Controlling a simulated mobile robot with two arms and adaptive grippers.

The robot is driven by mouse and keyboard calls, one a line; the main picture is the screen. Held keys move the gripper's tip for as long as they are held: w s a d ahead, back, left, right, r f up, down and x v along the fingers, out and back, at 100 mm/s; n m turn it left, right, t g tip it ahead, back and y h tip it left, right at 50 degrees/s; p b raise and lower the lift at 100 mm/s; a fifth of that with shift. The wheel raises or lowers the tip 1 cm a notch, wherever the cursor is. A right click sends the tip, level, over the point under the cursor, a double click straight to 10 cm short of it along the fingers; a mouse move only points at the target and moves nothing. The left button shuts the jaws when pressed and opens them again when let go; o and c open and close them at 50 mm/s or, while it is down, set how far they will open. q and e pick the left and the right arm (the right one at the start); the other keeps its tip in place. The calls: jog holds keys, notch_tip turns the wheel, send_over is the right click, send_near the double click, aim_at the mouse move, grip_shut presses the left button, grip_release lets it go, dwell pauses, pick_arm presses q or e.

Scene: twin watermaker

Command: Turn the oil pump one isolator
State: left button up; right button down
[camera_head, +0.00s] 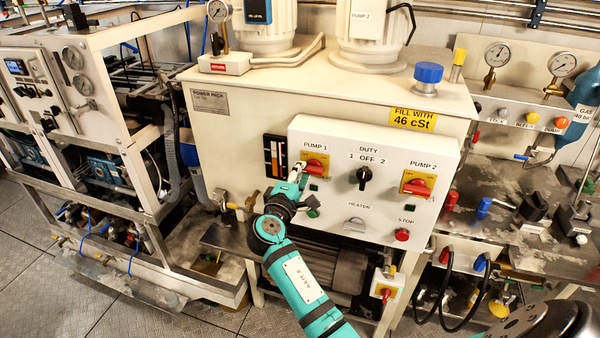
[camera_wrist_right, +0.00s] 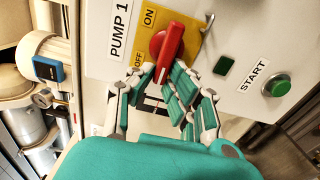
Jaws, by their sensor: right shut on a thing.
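The pump 1 isolator (camera_head: 317,165) is a red rotary handle on a yellow plate, at the upper left of the white control panel. In the right wrist view the red handle (camera_wrist_right: 171,42) shows up close, with the ON and OFF marks beside it. Its narrow end sits between the fingers of my right gripper (camera_wrist_right: 163,82), which is shut on it. In the head view my right gripper (camera_head: 299,176) reaches the handle from below left, and its fingers partly cover the plate. My left gripper is not in view.
On the same panel are a black duty selector (camera_head: 364,178), the red pump 2 isolator (camera_head: 418,186), a red stop button (camera_head: 402,235) and a green start button (camera_wrist_right: 277,86). A valve handle (camera_head: 245,204) stands left of my right gripper. A motor (camera_head: 335,265) lies below the panel.

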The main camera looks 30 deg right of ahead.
jog(key=shift+r, duration=0.1)
jog(key=c, duration=1.3)
grip_release()
jog(key=shift+w, duration=0.1)
jog(key=v, duration=1.2)
